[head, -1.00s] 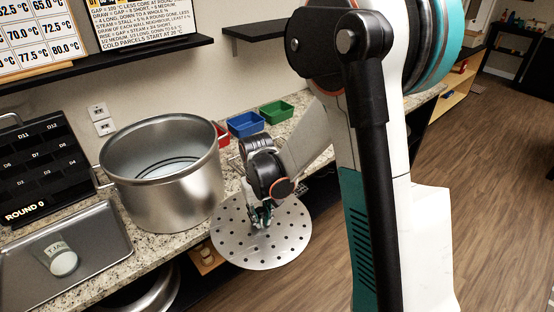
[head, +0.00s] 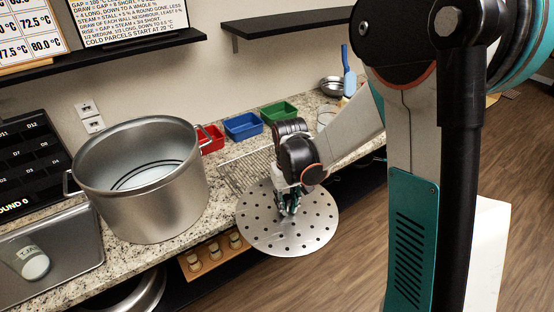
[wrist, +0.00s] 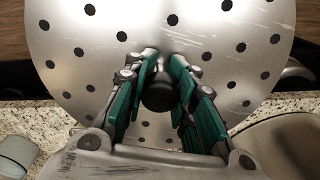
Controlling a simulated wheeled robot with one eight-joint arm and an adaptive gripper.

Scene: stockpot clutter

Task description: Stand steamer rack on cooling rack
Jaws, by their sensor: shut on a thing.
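The steamer rack (head: 262,232) is a round steel disc with many holes. It also fills the upper part of the wrist view (wrist: 215,22). My gripper (head: 288,207) is shut on the dark knob at the disc's centre, seen between the teal fingers in the wrist view (wrist: 160,88). The disc is held over the counter's front edge, its near part out past the edge. The cooling rack (head: 240,174) is a wire grid lying on the counter behind the disc. The disc and my wrist hide part of it.
A large stockpot (head: 150,205) stands left of the disc. Red (head: 210,139), blue (head: 243,126) and green (head: 279,112) bins line the wall behind the cooling rack. A metal tray (head: 75,245) holds a jar (head: 33,262). Small jars stand on a wooden shelf (head: 212,256) below.

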